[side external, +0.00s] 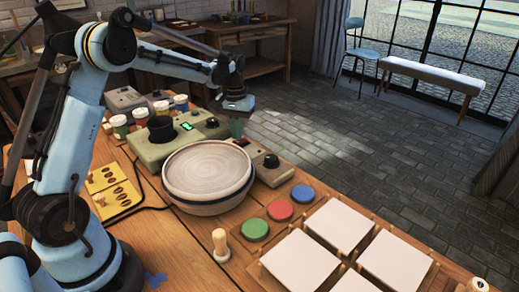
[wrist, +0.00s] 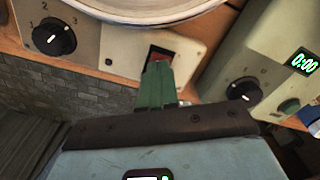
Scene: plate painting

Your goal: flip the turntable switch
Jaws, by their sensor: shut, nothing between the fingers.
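The turntable (side external: 208,170) is a round pale wheel at the middle of the bench; its rim (wrist: 145,14) shows at the top of the wrist view. Beside it, a cream panel (wrist: 190,52) carries a small red switch (wrist: 160,54), partly covered by my fingertips. My gripper (side external: 237,130) is shut and empty, its green fingers pointing down behind the turntable. In the wrist view my gripper's tips (wrist: 158,68) are at the near edge of the switch; I cannot tell whether they touch it. The switch is not clear in the side view.
A dial box (side external: 271,168) stands right of the turntable. A green device (side external: 180,140) with a display stands behind left, near several paint jars (side external: 140,115). Red (side external: 280,210), blue (side external: 303,194) and green (side external: 255,229) discs and white tiles (side external: 345,222) lie in front.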

